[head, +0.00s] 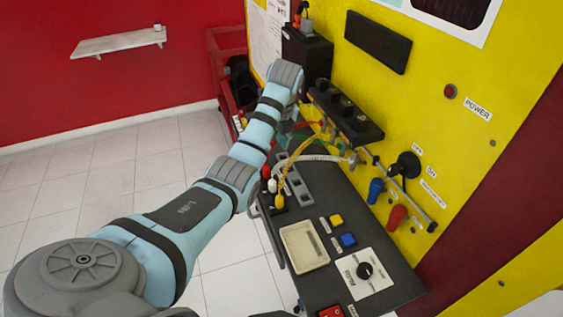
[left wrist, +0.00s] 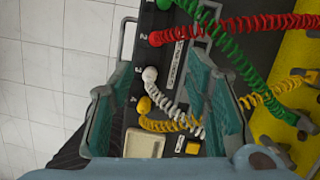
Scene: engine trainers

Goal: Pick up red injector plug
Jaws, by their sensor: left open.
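The red injector plug (left wrist: 155,39) sits at position 2 on the dark panel, with a coiled red cable running right from it. In the head view the red plug (head: 266,172) shows only as a small spot beside my forearm. My left gripper (left wrist: 163,72) is open and empty over the panel, its two teal-padded fingers wide apart. The red plug lies just beyond the fingertips, between their lines. The white plug (left wrist: 150,74) and yellow plug (left wrist: 144,104) appear between the fingers. In the head view my forearm hides most of this gripper. My right gripper is not in view.
A green plug (left wrist: 163,5) sits beyond the red one, and its coiled cable crosses the red cable. A metal handle (left wrist: 127,40) edges the panel on the left. A yellow button (head: 336,220), blue button (head: 348,240) and black knob (head: 364,270) are nearer on the panel.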

